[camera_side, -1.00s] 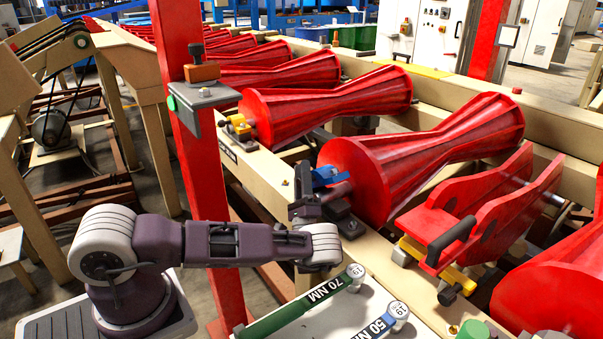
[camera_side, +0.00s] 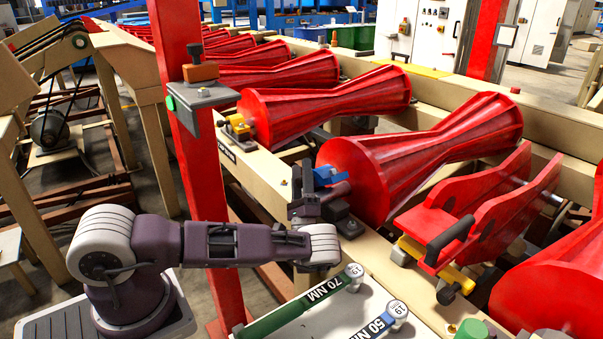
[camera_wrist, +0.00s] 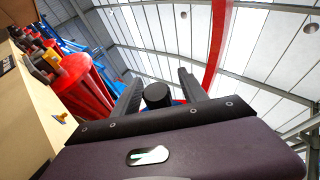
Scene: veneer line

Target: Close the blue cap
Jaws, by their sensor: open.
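The blue cap (camera_side: 338,176) is at the near end of the middle red roller, around its shaft end. I cannot tell how far open it stands. My gripper (camera_side: 308,180) is just left of the cap, with its fingers pointing up and partly covering the cap. In the wrist view my gripper (camera_wrist: 158,85) shows two dark fingers spread apart. A dark round-ended cylinder shows between them, with a bit of blue behind it. Nothing is visibly clamped. Whether a finger touches the cap is hidden.
The red roller (camera_side: 375,180) lies right of my gripper. A red post (camera_side: 201,170) stands left of it. A white tray (camera_side: 345,312) with a green wrench (camera_side: 290,310) and a blue wrench (camera_side: 375,327) lies below. A red bracket (camera_side: 440,225) is at right.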

